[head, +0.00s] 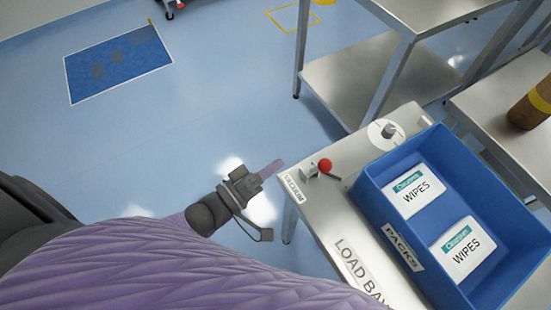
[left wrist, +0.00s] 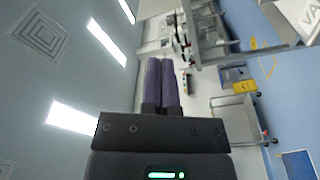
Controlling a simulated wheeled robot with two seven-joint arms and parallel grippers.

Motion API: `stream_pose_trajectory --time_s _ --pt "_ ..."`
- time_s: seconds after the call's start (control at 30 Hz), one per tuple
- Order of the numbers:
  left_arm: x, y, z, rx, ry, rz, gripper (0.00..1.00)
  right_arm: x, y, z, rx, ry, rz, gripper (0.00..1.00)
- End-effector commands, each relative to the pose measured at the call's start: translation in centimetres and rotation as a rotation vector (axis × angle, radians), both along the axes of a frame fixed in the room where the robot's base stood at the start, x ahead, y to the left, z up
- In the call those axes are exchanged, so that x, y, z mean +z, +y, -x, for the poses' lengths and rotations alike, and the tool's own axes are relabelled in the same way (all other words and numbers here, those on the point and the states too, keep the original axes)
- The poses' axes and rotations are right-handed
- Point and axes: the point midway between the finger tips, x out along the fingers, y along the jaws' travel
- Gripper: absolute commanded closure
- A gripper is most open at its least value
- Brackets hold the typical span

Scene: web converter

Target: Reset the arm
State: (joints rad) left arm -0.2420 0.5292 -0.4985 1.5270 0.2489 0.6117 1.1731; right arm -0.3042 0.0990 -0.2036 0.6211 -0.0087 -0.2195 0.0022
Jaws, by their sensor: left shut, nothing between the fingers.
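My left arm comes in from the left of the head view, covered in a purple quilted sleeve. Its gripper (head: 272,168) is over the blue floor, to the left of the load bay table, and touches nothing that I can see. In the left wrist view the two purple fingers (left wrist: 161,65) lie side by side, shut with nothing between them. That view looks across the room, turned on its side. My right gripper is in neither view.
The table (head: 325,215) holds a vacuum lever with a red knob (head: 325,165), a round dial (head: 386,133) and a blue bin (head: 395,262) with two wipes packs (head: 413,191). A steel shelf (head: 365,75) stands behind. A brown roll (head: 532,105) lies at right. The floor at left is open, with a blue mat (head: 118,62).

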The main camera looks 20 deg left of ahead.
Motion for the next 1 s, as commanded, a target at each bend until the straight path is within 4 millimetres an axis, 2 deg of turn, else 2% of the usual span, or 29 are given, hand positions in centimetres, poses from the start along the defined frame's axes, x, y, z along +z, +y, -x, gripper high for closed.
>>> stream_pose_trajectory --time_s 0.13,0.2,0.27,0.33,0.37,0.4,0.43,0.47,0.5,0.6,0.7,0.8,0.87,1.0 --pt "0.0 0.0 0.0 0.000 0.001 0.000 1.00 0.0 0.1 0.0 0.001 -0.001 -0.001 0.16" --pt "-0.9 0.2 0.0 0.014 0.016 -0.036 1.00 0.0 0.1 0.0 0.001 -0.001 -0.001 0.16" --pt "-3.4 1.0 0.2 0.049 0.062 -0.145 1.00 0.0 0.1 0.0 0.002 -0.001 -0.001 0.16" --pt "-8.7 2.6 1.4 0.096 0.173 -0.375 1.00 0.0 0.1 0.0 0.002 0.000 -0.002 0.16" --pt "-11.4 3.4 2.5 0.104 0.241 -0.495 1.00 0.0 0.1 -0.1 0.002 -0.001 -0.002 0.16" --pt "-15.0 4.6 4.6 0.094 0.339 -0.657 1.00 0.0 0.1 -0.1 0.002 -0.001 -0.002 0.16" --pt "-17.5 5.3 6.4 0.071 0.415 -0.771 1.00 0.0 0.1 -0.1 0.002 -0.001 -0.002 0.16" --pt "-19.8 5.9 8.6 0.034 0.492 -0.875 1.00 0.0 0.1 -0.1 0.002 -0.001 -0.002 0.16" --pt "-22.3 6.4 11.6 -0.033 0.590 -0.998 1.00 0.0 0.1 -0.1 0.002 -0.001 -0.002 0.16" --pt "-26.4 6.9 19.3 -0.243 0.793 -1.210 1.00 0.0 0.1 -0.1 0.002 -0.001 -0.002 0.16" --pt "-28.0 6.6 25.0 -0.434 0.915 -1.310 1.00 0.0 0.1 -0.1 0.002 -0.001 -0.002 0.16" --pt "-28.4 6.4 27.9 -0.545 0.968 -1.348 1.00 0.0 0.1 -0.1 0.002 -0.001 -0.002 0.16" --pt "-28.5 6.3 28.5 -0.569 0.978 -1.355 1.00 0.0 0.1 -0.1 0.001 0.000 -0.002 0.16" --pt "-28.5 6.3 28.5 -0.569 0.978 -1.355 1.00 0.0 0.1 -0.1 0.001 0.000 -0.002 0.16"
